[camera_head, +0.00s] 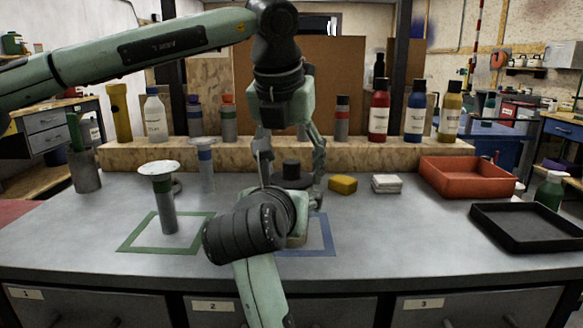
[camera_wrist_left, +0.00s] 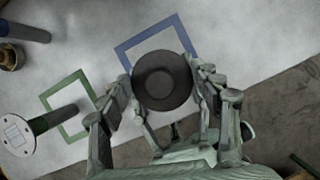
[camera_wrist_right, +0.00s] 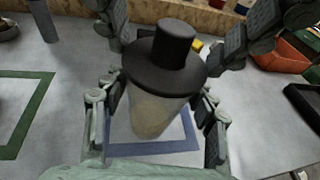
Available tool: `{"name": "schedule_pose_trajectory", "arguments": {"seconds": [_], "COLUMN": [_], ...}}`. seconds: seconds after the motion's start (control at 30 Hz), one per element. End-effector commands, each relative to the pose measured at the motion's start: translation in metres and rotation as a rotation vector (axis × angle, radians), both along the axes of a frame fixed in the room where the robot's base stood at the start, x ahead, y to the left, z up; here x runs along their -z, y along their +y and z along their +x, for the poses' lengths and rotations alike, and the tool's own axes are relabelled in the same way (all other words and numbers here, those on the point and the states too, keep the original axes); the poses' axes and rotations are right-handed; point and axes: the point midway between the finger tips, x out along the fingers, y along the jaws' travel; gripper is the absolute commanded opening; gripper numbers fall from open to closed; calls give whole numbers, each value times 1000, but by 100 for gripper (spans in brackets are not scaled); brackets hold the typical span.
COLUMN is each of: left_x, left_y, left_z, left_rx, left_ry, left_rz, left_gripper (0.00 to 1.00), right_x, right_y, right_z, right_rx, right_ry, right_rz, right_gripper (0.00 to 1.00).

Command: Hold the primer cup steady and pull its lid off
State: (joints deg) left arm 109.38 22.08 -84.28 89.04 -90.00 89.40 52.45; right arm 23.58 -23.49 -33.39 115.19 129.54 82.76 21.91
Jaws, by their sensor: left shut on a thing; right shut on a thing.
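The primer cup (camera_wrist_right: 155,112) is a pale beige cup within the blue square outline on the grey bench. Its black lid (camera_wrist_right: 165,62) has a wide brim and a raised round knob, and sits at the cup's mouth; I see no clear gap. My left gripper (camera_head: 292,182) reaches down from above, shut on the lid, with its fingers on opposite sides in the left wrist view (camera_wrist_left: 162,88). My right gripper (camera_wrist_right: 160,98) is shut on the cup's body from the front. In the head view my right wrist hides most of the cup.
A grey post with a white round top (camera_head: 160,168) stands in the green square (camera_head: 130,243) to the left. A yellow block (camera_head: 343,184), white stack (camera_head: 386,184), red bin (camera_head: 465,178) and black tray (camera_head: 525,228) lie to the right. Bottles line the wooden ledge behind.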

Motion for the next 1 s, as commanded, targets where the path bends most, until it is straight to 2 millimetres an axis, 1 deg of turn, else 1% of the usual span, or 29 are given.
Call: {"name": "schedule_pose_trajectory", "arguments": {"seconds": [0.5, 0.87, 1.0], "left_x": [-18, -20, -26], "left_y": [0, 0, -1], "left_z": [0, 0, 0], "left_rx": [0, 0, 0], "left_ry": [0, 0, -1], "left_rz": [-1, -1, -1], "left_gripper": [30, 30, 30], "right_x": [0, 0, 0], "right_y": [0, 0, 0], "right_z": [0, 0, 0], "right_rx": [0, 0, 0], "right_ry": [1, 1, 1], "right_rz": [0, 0, 0], "right_gripper": [5, 5, 5]}}
